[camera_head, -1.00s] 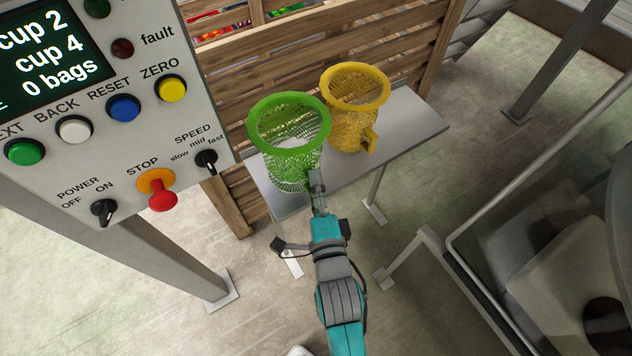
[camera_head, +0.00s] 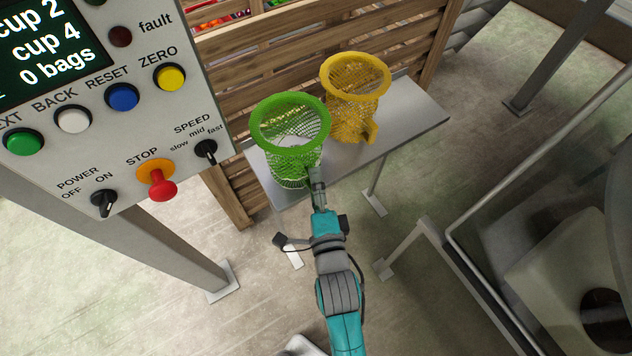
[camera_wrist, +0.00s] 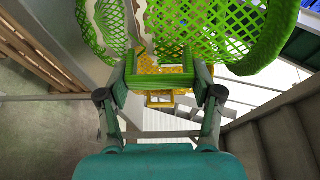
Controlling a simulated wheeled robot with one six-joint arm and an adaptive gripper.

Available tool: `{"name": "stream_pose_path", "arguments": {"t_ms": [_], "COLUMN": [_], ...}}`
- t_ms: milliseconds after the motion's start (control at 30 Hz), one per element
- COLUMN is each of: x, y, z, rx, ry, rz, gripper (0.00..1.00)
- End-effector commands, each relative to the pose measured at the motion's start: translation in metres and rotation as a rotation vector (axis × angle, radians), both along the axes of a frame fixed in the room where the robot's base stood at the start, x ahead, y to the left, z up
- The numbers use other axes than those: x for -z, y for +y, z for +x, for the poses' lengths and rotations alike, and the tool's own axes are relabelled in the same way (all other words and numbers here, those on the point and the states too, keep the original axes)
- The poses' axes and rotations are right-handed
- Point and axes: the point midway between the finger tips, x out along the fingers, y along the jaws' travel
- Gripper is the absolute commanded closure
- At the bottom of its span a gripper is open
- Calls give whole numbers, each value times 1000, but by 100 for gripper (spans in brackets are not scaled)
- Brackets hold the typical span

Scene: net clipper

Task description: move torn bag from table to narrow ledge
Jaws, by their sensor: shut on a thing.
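A green net bag (camera_head: 290,165) with a thick round rim stands upright at the table's left end. In the wrist view the green bag (camera_wrist: 215,28) shows a ragged, pale-edged gap in its mesh at the left. A yellow net bag (camera_head: 350,112) with a side tab stands on the grey table (camera_head: 408,115), to the right of the green one. I cannot tell whether the green bag's base touches the table. I cannot pick out the narrow ledge.
A slatted wooden crate (camera_head: 285,48) stands behind the table. A control panel (camera_head: 175,115) on a grey post fills the left. Metal frames and a tubular rail (camera_head: 490,185) stand at the right. Bare floor (camera_head: 130,290) shows at the lower left.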

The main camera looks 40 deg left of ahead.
Motion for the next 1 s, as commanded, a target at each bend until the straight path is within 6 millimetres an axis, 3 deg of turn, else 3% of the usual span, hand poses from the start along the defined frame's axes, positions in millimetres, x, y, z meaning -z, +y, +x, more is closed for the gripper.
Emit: {"name": "stream_pose_path", "arguments": {"t_ms": [567, 600, 700, 1000], "x": [4, 4, 4, 5], "y": [0, 0, 0, 0], "z": [0, 0, 0, 0], "rx": [0, 0, 0, 0], "ry": [-1, -1, -1, 0], "rz": [1, 1, 1, 0], "gripper": [76, 30, 5, 5]}}
